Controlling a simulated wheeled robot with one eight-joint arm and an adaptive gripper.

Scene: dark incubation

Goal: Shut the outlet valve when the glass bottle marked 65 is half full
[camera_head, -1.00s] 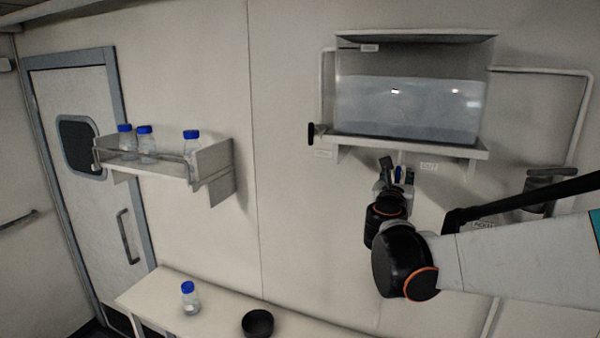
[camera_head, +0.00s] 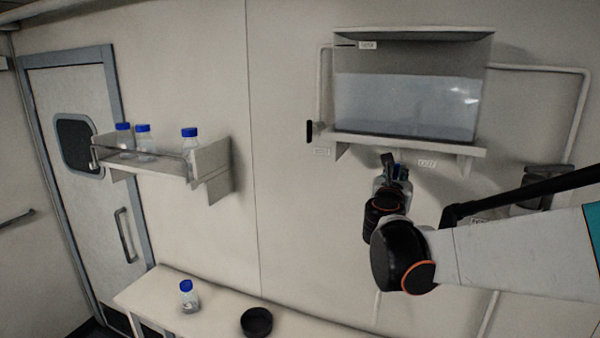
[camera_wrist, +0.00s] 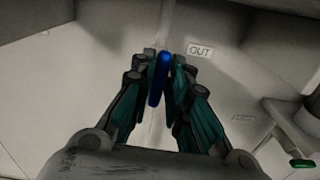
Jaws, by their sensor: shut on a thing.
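A clear tank (camera_head: 405,105), a little over half full, stands on a wall bracket at upper right. Below it, beside the OUT label (camera_head: 427,162), is the outlet valve; its blue handle (camera_wrist: 159,78) shows in the wrist view. My gripper (camera_head: 395,165) is shut on this handle, which stands between the fingertips (camera_wrist: 163,65) there. The valve body is mostly hidden by my gripper. A blue-capped glass bottle (camera_head: 188,298) stands upright on the bench with some liquid low in it. No number is readable on any bottle, so I cannot tell which is marked 65.
Several blue-capped bottles stand on a wall shelf (camera_head: 212,162) at left. A black bowl (camera_head: 256,322) sits on the bench (camera_head: 150,292). A black handle (camera_head: 309,131) is left of the tank. A grey fitting (camera_head: 548,172) and pipes are at right; a green handle (camera_wrist: 302,163) shows there.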

